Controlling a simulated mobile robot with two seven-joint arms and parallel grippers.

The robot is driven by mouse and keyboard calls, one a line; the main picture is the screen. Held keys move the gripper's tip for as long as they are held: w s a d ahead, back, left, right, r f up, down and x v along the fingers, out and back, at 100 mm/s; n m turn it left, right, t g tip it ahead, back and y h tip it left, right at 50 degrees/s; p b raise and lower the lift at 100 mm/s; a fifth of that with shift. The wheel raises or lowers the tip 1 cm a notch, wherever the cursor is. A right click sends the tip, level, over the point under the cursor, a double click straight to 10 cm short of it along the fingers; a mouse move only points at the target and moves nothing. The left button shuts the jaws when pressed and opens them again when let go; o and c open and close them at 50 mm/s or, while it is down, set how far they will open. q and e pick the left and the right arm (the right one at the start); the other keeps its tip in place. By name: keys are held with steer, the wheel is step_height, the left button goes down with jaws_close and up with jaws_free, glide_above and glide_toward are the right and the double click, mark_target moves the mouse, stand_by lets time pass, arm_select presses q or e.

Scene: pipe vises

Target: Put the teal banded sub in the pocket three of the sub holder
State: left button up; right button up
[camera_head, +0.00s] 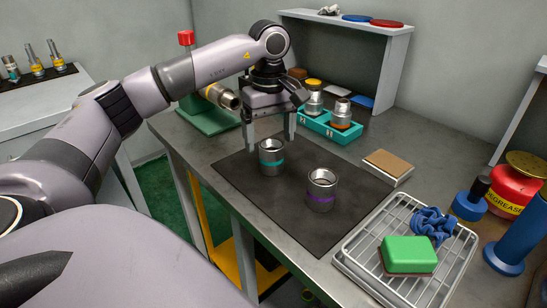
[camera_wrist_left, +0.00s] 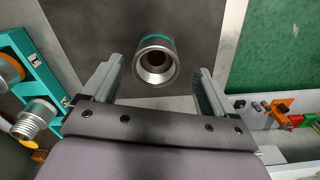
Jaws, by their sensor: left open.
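The teal banded sub (camera_head: 271,163), a short steel cylinder with an open bore, stands upright on the dark mat. It also shows in the left wrist view (camera_wrist_left: 154,62), between and just beyond the finger tips. My left gripper (camera_head: 269,146) points down over it, open, with a finger to either side and nothing held. The teal sub holder (camera_head: 314,125) stands behind the mat to the right and shows at the left of the wrist view (camera_wrist_left: 43,68). Pocket numbers cannot be read. My right gripper is out of view.
A purple banded sub (camera_head: 321,190) stands on the dark mat (camera_head: 270,205), right of the teal one. A pipe vise (camera_head: 210,112) is at the back left. A brown-topped block (camera_head: 387,166) and a wire tray (camera_head: 360,247) with sponge and cloth lie right.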

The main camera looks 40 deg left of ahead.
mark_target(271, 149)
arm_select(q)
step_height(271, 149, down, 4)
steer(key=shift+w+f, duration=0.15)
steer(key=shift+f, duration=0.05)
steer(key=c, duration=1.4)
